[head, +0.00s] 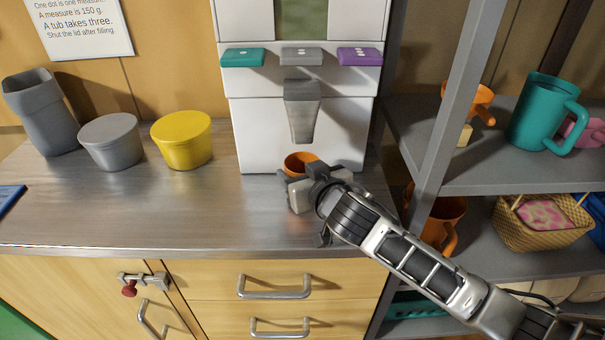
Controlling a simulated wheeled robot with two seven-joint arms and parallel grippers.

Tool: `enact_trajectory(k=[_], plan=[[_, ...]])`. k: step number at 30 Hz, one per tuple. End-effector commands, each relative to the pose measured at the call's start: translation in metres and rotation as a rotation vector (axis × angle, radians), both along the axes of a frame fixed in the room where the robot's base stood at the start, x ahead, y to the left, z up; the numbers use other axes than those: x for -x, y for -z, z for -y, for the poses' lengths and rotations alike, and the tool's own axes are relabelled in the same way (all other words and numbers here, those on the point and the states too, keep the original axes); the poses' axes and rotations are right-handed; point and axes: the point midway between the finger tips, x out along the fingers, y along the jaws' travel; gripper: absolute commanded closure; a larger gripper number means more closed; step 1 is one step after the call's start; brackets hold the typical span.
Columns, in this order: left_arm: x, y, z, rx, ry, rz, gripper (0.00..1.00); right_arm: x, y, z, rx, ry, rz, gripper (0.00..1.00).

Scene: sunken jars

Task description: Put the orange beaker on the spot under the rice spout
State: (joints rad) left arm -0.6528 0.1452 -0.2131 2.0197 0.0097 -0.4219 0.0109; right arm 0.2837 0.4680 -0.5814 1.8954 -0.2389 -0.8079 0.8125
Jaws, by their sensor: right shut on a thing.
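The orange beaker (299,160) is at the foot of the white dispenser (250,130), just below the grey rice spout (302,108). Only its rim and upper part show; my right gripper hides the rest. My right gripper (296,185) is shut on the orange beaker, reaching in from the lower right. Whether the beaker touches the counter, and the spot under the spout, are hidden. My left gripper is not in view.
A grey lidded tub (111,145), a yellow tub (182,142) and a tall grey container (42,112) stand on the counter (150,215) at left.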

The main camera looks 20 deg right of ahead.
Motion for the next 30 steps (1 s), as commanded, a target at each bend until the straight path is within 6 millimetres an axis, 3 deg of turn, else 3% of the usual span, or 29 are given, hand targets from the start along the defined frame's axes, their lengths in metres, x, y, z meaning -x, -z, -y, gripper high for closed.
enact_trajectory(k=[12, 13, 15, 25, 30], plan=[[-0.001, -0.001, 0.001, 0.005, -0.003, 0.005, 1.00, 0.001, 0.011, 0.000, -0.001, -0.001, 0.000, 0.65], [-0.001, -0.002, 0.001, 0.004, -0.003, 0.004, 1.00, 0.000, 0.010, 0.000, -0.001, -0.001, 0.001, 0.31], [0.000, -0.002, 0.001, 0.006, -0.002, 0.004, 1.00, 0.000, 0.009, 0.000, -0.001, -0.001, 0.001, 0.17], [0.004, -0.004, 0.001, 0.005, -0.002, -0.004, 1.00, 0.000, 0.004, 0.000, 0.001, 0.000, 0.002, 0.17], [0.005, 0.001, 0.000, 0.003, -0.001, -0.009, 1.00, 0.024, 0.000, 0.002, -0.002, -0.001, 0.000, 0.17]])
